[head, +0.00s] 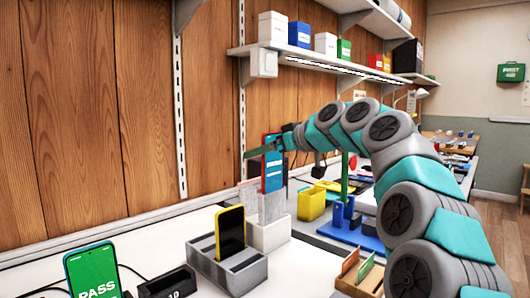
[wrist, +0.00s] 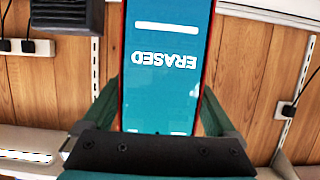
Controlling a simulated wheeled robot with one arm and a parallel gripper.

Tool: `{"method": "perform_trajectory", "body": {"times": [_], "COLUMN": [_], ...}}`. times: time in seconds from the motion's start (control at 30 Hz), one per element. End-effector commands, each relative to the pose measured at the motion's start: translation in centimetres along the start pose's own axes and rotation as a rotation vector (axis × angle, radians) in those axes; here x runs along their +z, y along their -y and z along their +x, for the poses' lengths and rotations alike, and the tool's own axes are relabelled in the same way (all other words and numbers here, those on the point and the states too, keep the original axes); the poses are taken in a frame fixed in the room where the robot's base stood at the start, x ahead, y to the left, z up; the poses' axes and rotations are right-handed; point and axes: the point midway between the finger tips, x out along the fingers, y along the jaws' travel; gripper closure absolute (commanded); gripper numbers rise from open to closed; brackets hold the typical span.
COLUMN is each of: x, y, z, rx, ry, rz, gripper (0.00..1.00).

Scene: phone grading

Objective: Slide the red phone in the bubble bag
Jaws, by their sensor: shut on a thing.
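The red phone (head: 272,173) has a red edge and a blue screen. It stands upright in the head view, held near its top by my gripper (head: 268,148). In the wrist view the phone (wrist: 165,70) is between the two fingers, its screen reading "ERASED" upside down. My gripper (wrist: 163,125) is shut on it. The clear bubble bag (head: 270,208) stands upright in a white holder (head: 271,236), directly below the phone. The phone's lower end meets the bag's top edge in the head view; I cannot tell how far inside it is.
A grey slotted rack (head: 228,272) with a yellow phone (head: 230,232) stands in front of the holder. A green-screened phone (head: 92,272) marked "PASS" is at the left front. A yellow bin (head: 311,204) stands right of the holder. The wooden wall (head: 100,110) is close behind.

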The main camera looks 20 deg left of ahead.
Motion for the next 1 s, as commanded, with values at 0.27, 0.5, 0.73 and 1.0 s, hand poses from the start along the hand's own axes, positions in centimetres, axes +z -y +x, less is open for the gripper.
{"method": "perform_trajectory", "body": {"times": [0.27, 0.5, 0.73, 1.0], "x": [-0.1, 0.3, 1.0, 1.8], "y": [0.0, 0.0, 0.0, 0.0], "z": [-0.1, 0.1, 0.4, 0.7], "rx": [0.000, 0.000, 0.000, 0.000], "ry": [-0.001, -0.001, -0.001, -0.001], "rz": [0.000, 0.000, 0.000, 0.000], "gripper": [0.77, 0.77, 0.77, 0.77]}}
